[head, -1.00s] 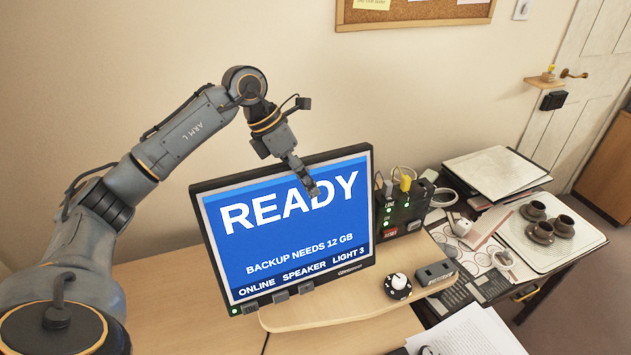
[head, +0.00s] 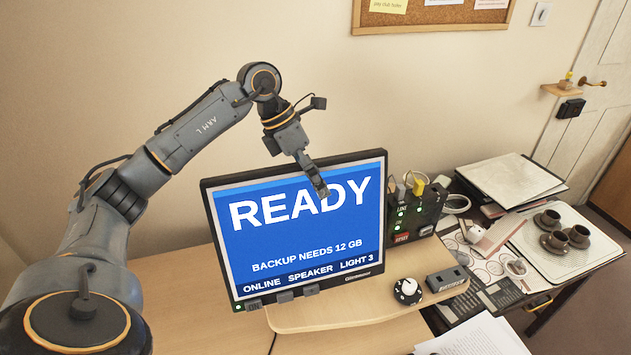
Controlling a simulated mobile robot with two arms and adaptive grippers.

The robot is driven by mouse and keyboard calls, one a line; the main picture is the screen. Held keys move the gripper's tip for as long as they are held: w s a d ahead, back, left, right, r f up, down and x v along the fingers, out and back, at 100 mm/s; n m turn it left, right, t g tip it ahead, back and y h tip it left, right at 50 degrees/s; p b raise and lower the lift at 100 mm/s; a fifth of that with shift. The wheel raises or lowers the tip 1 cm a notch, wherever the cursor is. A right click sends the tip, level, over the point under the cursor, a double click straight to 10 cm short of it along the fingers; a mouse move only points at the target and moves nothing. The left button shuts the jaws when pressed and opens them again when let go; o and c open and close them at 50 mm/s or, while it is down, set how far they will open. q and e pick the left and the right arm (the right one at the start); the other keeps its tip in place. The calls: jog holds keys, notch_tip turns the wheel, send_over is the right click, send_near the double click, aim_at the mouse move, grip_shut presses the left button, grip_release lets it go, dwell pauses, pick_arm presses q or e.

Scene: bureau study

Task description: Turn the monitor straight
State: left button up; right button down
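The monitor (head: 297,230) stands on the wooden desk and shows a blue screen with "READY" and "BACKUP NEEDS 12 GB". It looks slightly tilted in the picture, with its right side higher. My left gripper (head: 322,192) hangs down in front of the upper part of the screen, near the "D" and "Y". Its fingers look close together, but I cannot tell whether they are shut, or whether they touch the screen. My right gripper is not in view.
A raised wooden shelf (head: 350,313) with a white knob (head: 408,288) and a small grey box (head: 447,279) lies before the monitor. A dark box with cables (head: 418,215) stands close at its right. Cups (head: 551,241) and papers (head: 478,337) lie further right. The desk's left is clear.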

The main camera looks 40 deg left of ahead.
pick_arm(q)
jog(key=v, duration=1.1)
jog(key=shift+r, duration=0.1)
